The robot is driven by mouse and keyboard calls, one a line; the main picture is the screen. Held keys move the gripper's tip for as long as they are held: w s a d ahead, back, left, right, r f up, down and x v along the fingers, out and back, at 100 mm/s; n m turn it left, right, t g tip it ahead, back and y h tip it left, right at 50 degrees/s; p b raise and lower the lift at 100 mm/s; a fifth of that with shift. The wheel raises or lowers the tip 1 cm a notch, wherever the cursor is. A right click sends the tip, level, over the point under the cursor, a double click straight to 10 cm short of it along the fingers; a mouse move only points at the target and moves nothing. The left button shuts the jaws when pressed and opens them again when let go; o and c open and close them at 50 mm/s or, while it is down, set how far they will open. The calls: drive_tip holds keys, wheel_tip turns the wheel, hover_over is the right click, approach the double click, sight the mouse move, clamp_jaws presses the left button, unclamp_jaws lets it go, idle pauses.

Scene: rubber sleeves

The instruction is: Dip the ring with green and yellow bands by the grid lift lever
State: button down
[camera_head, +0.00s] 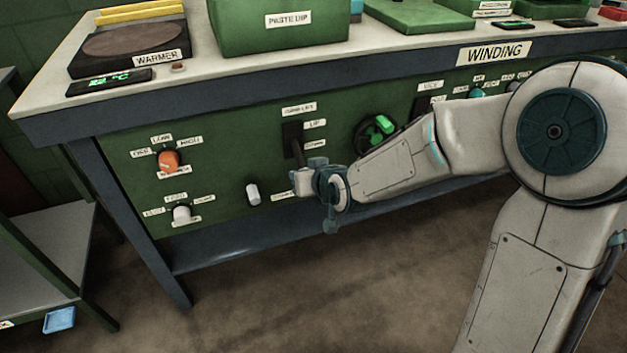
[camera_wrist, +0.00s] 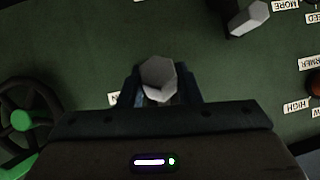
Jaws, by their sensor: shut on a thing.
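The grid lift lever has a dark slot (camera_head: 292,138) in the green panel, with labels for up and down at its right. A pale grey lever knob (camera_head: 301,182) sticks out below the slot. My gripper (camera_head: 312,180) is at this knob and shut on it. In the wrist view the faceted grey knob (camera_wrist: 158,76) sits between my two dark fingers (camera_wrist: 160,92). My gripper hides part of the lever, so its exact height in the slot is hard to tell. I see no ring with green and yellow bands in either view.
The green paste dip box (camera_head: 275,38) stands on the bench above, right of the warmer (camera_head: 135,45). On the panel are an orange knob (camera_head: 168,160), a white knob (camera_head: 182,213), a grey handle (camera_head: 253,194) and a black handwheel with green parts (camera_head: 374,134). Open floor lies in front.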

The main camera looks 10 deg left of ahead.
drive_tip(key=shift+f+b, duration=0.2)
drive_tip(key=shift+b, duration=0.1)
drive_tip(key=c, duration=1.1)
unclamp_jaws()
drive_tip(key=shift+w, duration=0.1)
drive_tip(key=shift+o, duration=0.2)
drive_tip(key=shift+r, duration=0.1)
